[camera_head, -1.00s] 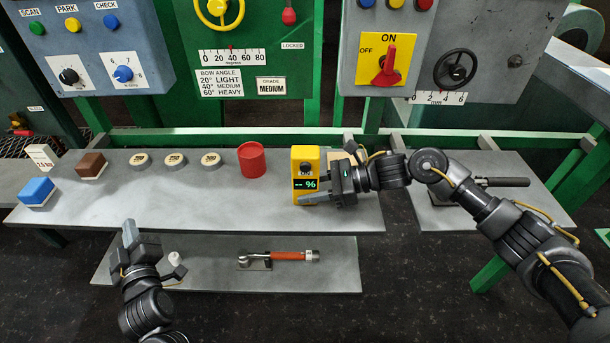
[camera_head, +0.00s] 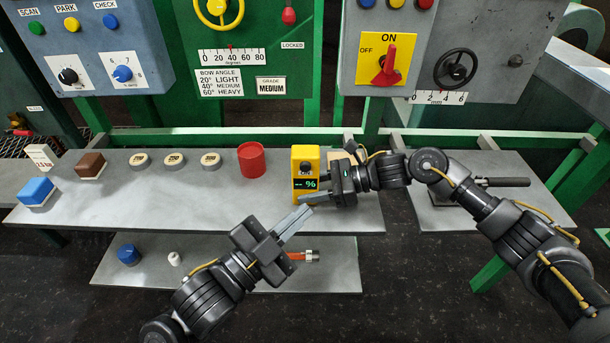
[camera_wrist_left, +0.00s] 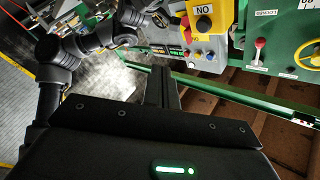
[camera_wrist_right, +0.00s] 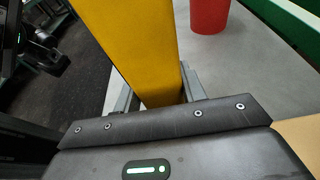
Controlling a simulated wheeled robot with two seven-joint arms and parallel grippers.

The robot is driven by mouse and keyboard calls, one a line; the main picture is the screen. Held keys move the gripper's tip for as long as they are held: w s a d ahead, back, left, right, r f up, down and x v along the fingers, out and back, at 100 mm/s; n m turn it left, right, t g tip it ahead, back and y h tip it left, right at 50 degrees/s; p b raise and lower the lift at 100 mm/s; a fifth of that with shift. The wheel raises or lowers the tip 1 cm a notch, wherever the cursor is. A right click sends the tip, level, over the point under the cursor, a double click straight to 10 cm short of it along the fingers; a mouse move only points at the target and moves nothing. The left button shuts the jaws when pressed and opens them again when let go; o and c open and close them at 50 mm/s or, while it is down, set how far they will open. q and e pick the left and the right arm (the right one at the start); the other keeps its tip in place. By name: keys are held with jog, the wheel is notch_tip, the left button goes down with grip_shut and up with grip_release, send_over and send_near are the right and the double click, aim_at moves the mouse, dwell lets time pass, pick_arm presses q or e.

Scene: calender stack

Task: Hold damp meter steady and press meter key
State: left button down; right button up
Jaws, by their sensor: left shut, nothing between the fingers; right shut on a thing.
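The damp meter (camera_head: 301,156) is a yellow upright box at the right part of the grey bench. Its dark round key (camera_head: 305,167) sits above a screen with a green "-- %". My right gripper (camera_head: 309,190) is shut on the meter from the right; the meter's yellow body (camera_wrist_right: 130,45) stands between its fingers in the right wrist view. My left gripper (camera_head: 308,211) is shut and empty, its fingertips just in front of and below the meter. From the head view I cannot tell the exact gap. In the left wrist view, its fingers (camera_wrist_left: 161,88) point forward.
A red cylinder (camera_head: 252,160) stands left of the meter. Several pale discs, a brown block (camera_head: 91,165) and a blue block (camera_head: 36,190) lie farther left. The lower shelf (camera_head: 335,275) holds a blue-topped item (camera_head: 128,254), a small white item (camera_head: 174,258) and a partly hidden orange-handled tool (camera_head: 300,256).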

aim_at(299, 183)
pick_arm(q)
jog(key=shift+w+d, duration=0.15)
jog(key=shift+w, duration=4.15)
jog(key=shift+w, duration=0.1)
jog(key=shift+w, duration=0.35)
jog(key=shift+s, duration=0.45)
jog(key=s, duration=0.6)
